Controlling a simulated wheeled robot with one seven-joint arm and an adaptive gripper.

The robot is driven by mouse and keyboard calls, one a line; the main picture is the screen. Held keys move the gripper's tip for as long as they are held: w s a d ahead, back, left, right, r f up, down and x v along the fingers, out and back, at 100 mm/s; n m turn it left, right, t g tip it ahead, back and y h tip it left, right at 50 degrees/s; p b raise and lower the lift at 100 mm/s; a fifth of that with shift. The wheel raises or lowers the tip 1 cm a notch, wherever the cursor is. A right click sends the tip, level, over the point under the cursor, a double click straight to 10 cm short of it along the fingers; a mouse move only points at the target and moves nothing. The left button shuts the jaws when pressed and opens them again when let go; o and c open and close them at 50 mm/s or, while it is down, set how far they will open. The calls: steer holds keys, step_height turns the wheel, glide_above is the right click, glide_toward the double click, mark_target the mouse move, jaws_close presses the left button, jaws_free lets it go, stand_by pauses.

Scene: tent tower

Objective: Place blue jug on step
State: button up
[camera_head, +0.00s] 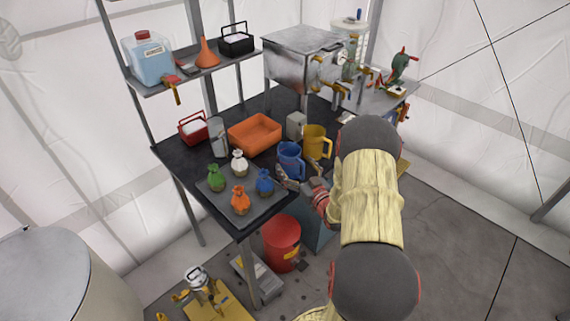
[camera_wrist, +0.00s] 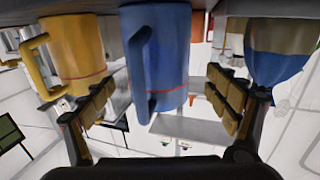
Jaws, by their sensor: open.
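The blue jug (camera_head: 291,160) stands on the dark table near its front edge. In the wrist view, which looks upside down, the blue jug (camera_wrist: 172,60) shows its handle toward me. My gripper (camera_wrist: 160,98) is open, with its padded fingers apart on either side of the jug. I cannot tell if a pad touches it. In the head view my gripper (camera_head: 303,187) is at the table edge by the jug, partly hidden by my arm. I cannot tell for sure which thing is the step; a blue-grey block (camera_head: 314,232) stands below the table edge.
A yellow jug (camera_head: 317,141) stands close beside the blue one. An orange tray (camera_head: 254,134) is behind. A mat with green, white, orange and blue bags (camera_head: 264,182) lies to the left. A red bucket (camera_head: 281,243) stands on the floor below. The floor at right is clear.

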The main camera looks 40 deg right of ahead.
mark_target(284, 144)
steer(key=b+x, duration=0.1)
steer(key=x, duration=0.4)
steer(key=shift+d+r, duration=0.1)
steer(key=shift+s, duration=0.1)
steer(key=shift+c, duration=0.2)
steer(key=c, duration=1.4)
steer(key=shift+r, duration=0.1)
steer(key=shift+r, duration=0.4)
step_height(284, 144, up, 2)
steer(key=shift+r+p, duration=0.1)
steer(key=shift+p, duration=0.5)
steer(key=s+a+r+p, duration=0.1)
steer(key=s+r, duration=0.2)
steer(key=s, duration=0.1)
steer(key=s+a+r+p, duration=0.1)
steer(key=s+r, duration=0.2)
steer(key=s, duration=0.2)
steer(key=s+a+r+p, duration=0.1)
steer(key=s+r, duration=0.3)
steer(key=shift+s+a, duration=0.15)
steer(key=shift+s, duration=0.15)
